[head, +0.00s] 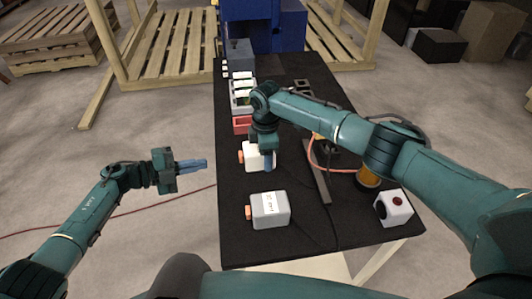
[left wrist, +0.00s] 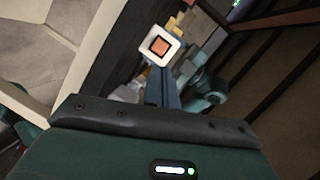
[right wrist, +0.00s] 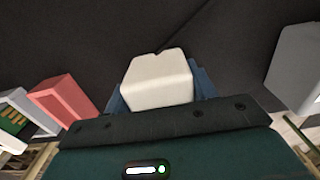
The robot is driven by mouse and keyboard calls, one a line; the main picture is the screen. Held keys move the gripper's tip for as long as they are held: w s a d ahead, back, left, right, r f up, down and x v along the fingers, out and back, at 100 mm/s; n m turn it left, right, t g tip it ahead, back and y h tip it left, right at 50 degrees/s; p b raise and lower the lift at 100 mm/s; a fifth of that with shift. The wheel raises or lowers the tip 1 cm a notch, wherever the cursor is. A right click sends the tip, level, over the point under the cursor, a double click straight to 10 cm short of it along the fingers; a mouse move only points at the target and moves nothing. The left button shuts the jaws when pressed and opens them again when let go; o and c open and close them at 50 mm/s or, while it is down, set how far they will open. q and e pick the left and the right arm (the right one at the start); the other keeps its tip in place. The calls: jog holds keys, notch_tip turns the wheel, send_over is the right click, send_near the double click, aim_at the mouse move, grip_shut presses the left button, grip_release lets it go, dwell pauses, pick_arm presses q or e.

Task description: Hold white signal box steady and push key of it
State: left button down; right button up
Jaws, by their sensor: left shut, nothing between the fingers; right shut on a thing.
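The white signal box (head: 254,163) stands on the black table, with its orange key (head: 241,156) on its left side. My right gripper (head: 267,162) is shut on this box from above. In the right wrist view the box (right wrist: 157,85) sits between the blue fingers. My left gripper (head: 206,164) is shut and empty, left of the table, its fingers pointing right at about the key's level, with a gap between. In the left wrist view the orange key (left wrist: 159,46) in its white face shows just beyond the fingertips (left wrist: 158,72).
A light grey box (head: 270,209) with an orange key stands nearer on the table (head: 300,245). A white box with a red button (head: 394,207) is at the right corner. A red box (head: 242,124) and trays with green boards (head: 243,97) lie behind. A dark bar (head: 318,175) lies right.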

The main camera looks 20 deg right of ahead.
aim_at(241, 157)
pick_arm(q)
jog(key=m+t+y, duration=0.1)
jog(key=w+a+f+m+t+y, duration=0.1)
jog(key=t+y, duration=0.1)
jog(key=w+f+m+t+y, duration=0.1)
jog(key=shift+w+a+t, duration=0.2)
jog(key=shift+a+t, duration=0.05)
jog(key=shift+t, duration=0.05)
jog(key=shift+d, duration=0.1)
jog(key=shift+s+d, duration=0.2)
jog(key=shift+d, duration=1.25)
jog(key=shift+s+d, duration=0.15)
jog(key=shift+d, duration=1.25)
jog(key=shift+s+d, duration=0.2)
jog(key=shift+d, duration=1.25)
jog(key=shift+d, duration=0.4)
